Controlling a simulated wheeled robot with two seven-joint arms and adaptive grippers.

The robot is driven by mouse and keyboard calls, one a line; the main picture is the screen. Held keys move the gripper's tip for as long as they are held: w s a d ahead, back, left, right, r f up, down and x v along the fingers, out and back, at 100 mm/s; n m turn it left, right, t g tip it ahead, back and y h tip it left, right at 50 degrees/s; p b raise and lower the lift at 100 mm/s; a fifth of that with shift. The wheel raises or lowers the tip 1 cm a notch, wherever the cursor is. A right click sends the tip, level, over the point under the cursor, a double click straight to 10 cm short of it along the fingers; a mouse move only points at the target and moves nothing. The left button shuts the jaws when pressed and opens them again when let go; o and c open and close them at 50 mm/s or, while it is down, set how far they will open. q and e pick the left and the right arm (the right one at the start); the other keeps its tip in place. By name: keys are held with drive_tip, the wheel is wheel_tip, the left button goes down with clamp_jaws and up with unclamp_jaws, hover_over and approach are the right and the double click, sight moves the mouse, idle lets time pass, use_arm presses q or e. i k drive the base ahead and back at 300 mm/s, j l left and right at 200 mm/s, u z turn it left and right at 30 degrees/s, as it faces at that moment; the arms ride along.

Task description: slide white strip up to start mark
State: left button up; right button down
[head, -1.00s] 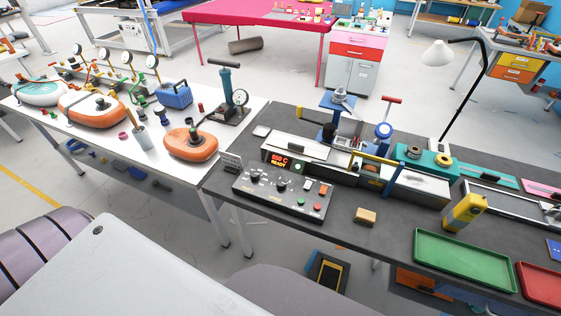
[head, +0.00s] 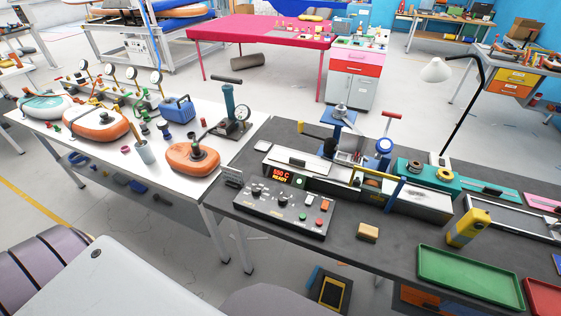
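Neither of my grippers is in the head view. A welding machine with a metal bed (head: 420,203) and a blue upright (head: 341,120) stands on the dark bench at the right. Its control box (head: 283,207) has a red display reading about 550 C READY. I cannot make out a separate white strip or a start mark at this distance. The pale surfaces of the machine bed could hide or blend with the strip.
A white table (head: 105,150) with orange inflatable pieces stands at the left. Grey floor separates the tables.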

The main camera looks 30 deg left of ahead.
sight(290, 158)
drive_tip(key=k+j+u, duration=0.65)
drive_tip(key=k+j, duration=0.15)
drive_tip(key=j, duration=0.1)
